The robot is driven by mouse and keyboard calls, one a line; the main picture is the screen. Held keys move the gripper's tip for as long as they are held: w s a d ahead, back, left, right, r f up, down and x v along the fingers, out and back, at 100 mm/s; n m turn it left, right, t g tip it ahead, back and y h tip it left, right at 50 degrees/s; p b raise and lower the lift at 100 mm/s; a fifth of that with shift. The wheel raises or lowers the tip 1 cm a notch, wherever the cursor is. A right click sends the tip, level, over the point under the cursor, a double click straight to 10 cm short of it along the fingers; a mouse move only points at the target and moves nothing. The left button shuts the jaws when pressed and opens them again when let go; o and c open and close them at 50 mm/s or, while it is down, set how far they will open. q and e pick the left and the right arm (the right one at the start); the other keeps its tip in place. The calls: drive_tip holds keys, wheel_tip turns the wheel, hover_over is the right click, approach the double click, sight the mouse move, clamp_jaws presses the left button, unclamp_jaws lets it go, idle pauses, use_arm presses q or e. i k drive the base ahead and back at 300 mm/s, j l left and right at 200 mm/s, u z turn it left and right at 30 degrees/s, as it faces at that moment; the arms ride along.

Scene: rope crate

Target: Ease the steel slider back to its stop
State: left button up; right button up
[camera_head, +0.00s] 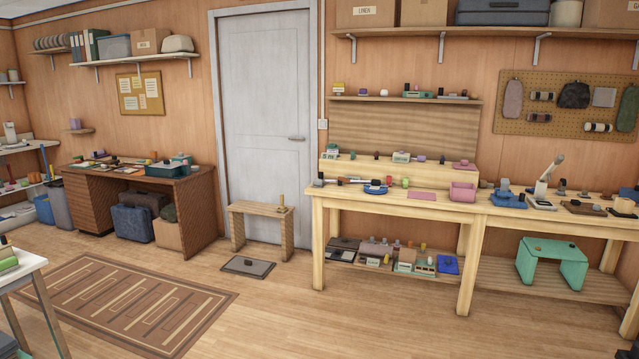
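I cannot pick out the steel slider for certain; the things on the benches are small and far off. A thin rod-like piece (350,181) lies at the left end of the light wooden workbench (340,203), beside a round blue piece (376,189). A device with a raised pale lever (549,171) stands farther right on the bench. Neither of my grippers is in view.
A brown desk (197,205) with small items stands at the left. A wooden stool (262,211) and a dark floor tray (248,267) are before the white door (265,110). A patterned rug (120,300) lies at left; the middle floor is clear.

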sight(318, 182)
drive_tip(key=i, duration=3.75)
drive_tip(key=j+u, duration=0.05)
drive_tip(key=j, duration=0.1)
